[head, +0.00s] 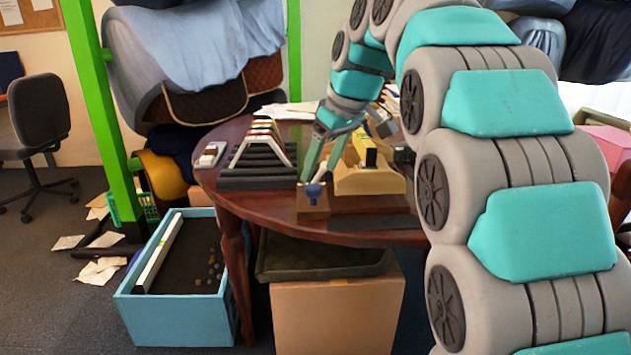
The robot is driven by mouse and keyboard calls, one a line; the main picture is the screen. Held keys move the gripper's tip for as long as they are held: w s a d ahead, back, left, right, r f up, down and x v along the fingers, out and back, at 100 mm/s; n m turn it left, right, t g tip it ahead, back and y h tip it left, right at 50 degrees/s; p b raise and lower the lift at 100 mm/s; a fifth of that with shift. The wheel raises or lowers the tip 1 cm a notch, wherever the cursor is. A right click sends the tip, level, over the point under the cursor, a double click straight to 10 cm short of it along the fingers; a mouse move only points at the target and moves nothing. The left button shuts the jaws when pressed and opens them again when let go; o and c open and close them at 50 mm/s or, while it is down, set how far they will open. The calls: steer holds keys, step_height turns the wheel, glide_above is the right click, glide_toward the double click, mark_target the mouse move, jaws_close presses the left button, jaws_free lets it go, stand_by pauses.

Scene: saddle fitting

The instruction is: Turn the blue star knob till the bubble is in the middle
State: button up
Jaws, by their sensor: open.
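The blue star knob (313,192) stands on a small wooden block at the front edge of the round table. My gripper (319,168) is open, with its teal fingers spread and pointing down just above and behind the knob. From this side I cannot tell whether a finger touches the knob. To the right of the knob is a pale yellow wooden fixture (368,183) with a dark upright piece on it. No bubble can be made out; a level vial is too small or hidden from here.
The dark wooden table (232,200) also holds a grey ridged rack (257,170) with angled pieces to the left. Below are a blue open box (178,333) and a cardboard box (335,315) bearing a dark tray. A green post (105,120) stands at the left. My arm covers the right side.

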mark_target(313, 186)
steer(key=shift+x, duration=2.35)
steer(key=shift+s, duration=0.1)
steer(key=shift+c, duration=0.3)
jaws_close()
